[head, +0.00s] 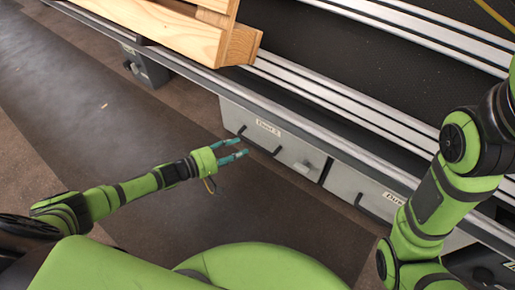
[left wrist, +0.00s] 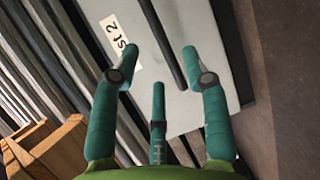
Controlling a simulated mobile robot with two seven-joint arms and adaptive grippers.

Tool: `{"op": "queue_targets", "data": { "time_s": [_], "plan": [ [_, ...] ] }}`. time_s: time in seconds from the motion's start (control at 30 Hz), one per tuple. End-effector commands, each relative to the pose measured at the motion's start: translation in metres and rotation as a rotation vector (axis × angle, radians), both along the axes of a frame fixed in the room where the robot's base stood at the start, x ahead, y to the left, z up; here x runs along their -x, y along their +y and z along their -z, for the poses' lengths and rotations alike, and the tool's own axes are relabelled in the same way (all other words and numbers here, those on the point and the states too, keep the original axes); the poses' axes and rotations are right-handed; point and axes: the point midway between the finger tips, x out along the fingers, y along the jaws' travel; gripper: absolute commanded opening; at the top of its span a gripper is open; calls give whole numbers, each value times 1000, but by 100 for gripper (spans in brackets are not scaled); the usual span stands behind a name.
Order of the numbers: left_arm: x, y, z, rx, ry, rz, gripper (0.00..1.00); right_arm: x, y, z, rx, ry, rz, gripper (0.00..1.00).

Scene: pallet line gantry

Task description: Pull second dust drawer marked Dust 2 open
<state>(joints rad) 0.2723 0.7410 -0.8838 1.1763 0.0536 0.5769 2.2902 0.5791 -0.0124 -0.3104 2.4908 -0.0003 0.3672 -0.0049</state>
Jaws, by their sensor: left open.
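The Dust 2 drawer (head: 240,118) has a pale grey front under the long metal rail, with a white label (head: 268,128) and a dark bar handle (head: 262,141). Its front looks shut. My left gripper (head: 243,148) is open just in front of the handle. In the left wrist view, the handle (left wrist: 164,45) runs between the fingertips of my gripper (left wrist: 160,50), and the label (left wrist: 122,45) is partly cut off, reading "st 2". No grip on the handle shows, and I cannot tell the remaining gap. My right arm shows at the right, but its gripper is out of view.
Another grey drawer (head: 349,182) with a partly hidden label sits to the right, behind my right arm. A wooden pallet (head: 185,38) rests on the line above. Metal rails (head: 350,105) run above the drawers. The brown floor (head: 90,120) in front is clear.

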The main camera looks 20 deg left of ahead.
Motion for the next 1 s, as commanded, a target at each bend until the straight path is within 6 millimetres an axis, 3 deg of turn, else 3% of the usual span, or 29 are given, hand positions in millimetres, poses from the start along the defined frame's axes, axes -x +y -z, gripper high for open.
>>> {"op": "queue_targets", "data": {
  "time_s": [0.43,0.83,0.87,0.9,0.97,1.0],
  "plan": [
    [-43,-40,13,2,-2,2,46,11,5,28,1,-11,-15,40],
    [-50,-47,11,0,1,1,46,12,7,29,2,-12,-18,40],
    [-50,-47,11,0,1,1,38,12,7,29,2,-12,-18,40],
    [-50,-47,11,0,1,1,22,12,7,29,2,-12,-18,40],
    [-50,-47,11,0,1,1,0,12,7,29,2,-12,-19,40],
    [-50,-47,11,0,1,1,0,12,7,29,2,-12,-19,40]
  ]
}}
